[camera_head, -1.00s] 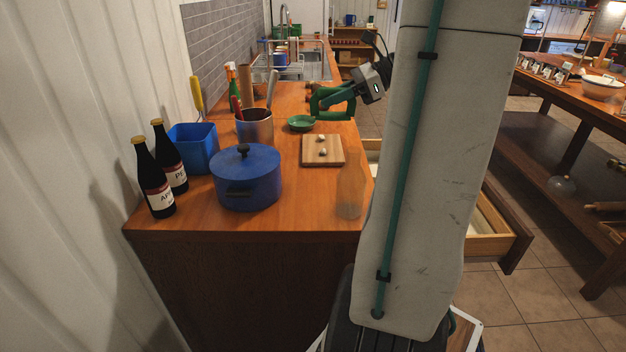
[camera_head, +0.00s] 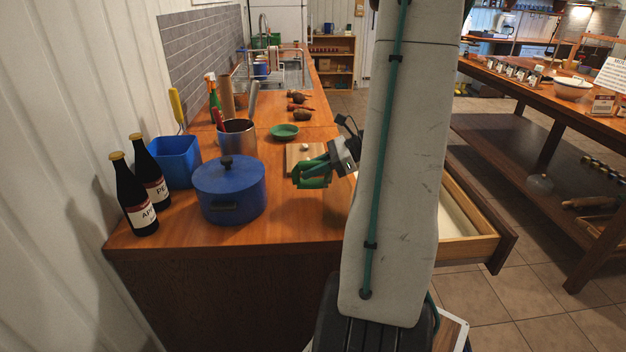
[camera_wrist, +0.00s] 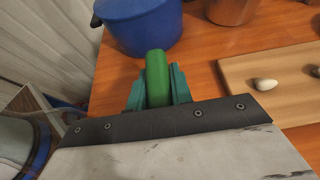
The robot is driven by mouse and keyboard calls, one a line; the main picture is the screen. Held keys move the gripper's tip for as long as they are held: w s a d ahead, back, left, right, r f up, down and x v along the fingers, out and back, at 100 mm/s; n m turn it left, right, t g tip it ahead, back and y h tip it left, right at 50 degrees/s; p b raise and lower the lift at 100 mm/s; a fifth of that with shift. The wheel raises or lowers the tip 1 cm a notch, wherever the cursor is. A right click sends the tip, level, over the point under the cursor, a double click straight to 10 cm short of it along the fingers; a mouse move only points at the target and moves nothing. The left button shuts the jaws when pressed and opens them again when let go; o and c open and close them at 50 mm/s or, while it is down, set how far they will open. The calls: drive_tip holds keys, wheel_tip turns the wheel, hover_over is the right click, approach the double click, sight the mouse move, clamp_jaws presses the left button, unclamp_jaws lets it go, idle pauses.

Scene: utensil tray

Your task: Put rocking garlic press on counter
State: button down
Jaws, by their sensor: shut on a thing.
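The garlic press, seen as a green rounded bar (camera_wrist: 157,75), is held upright between the teal fingers of my gripper (camera_wrist: 157,92) in the wrist view. In the head view my gripper (camera_head: 312,172) is over the near part of the wooden counter (camera_head: 275,226), right of the blue pot. The green press (camera_head: 314,183) shows low in the fingers there. I cannot tell whether it touches the counter. Most of the press is hidden by the fingers.
A blue lidded pot (camera_head: 229,190) stands left of my gripper. A cutting board (camera_head: 297,156) with garlic is behind it. A green dish (camera_head: 285,131), a metal utensil pot (camera_head: 237,139) and two dark bottles (camera_head: 133,197) stand around. An open drawer (camera_head: 470,215) is at right.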

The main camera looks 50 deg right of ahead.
sight(303, 183)
drive_tip(key=shift+f, duration=1.55)
drive_tip(key=shift+f, duration=0.2)
drive_tip(key=c, duration=1.3)
unclamp_jaws()
drive_tip(key=shift+o, duration=0.2)
drive_tip(key=shift+d+r, duration=0.15)
drive_tip(key=shift+r, duration=0.1)
drive_tip(key=v, duration=1.1)
drive_tip(key=shift+s+r, duration=0.2)
drive_tip(key=shift+s, duration=0.15)
drive_tip(key=shift+d, duration=0.15)
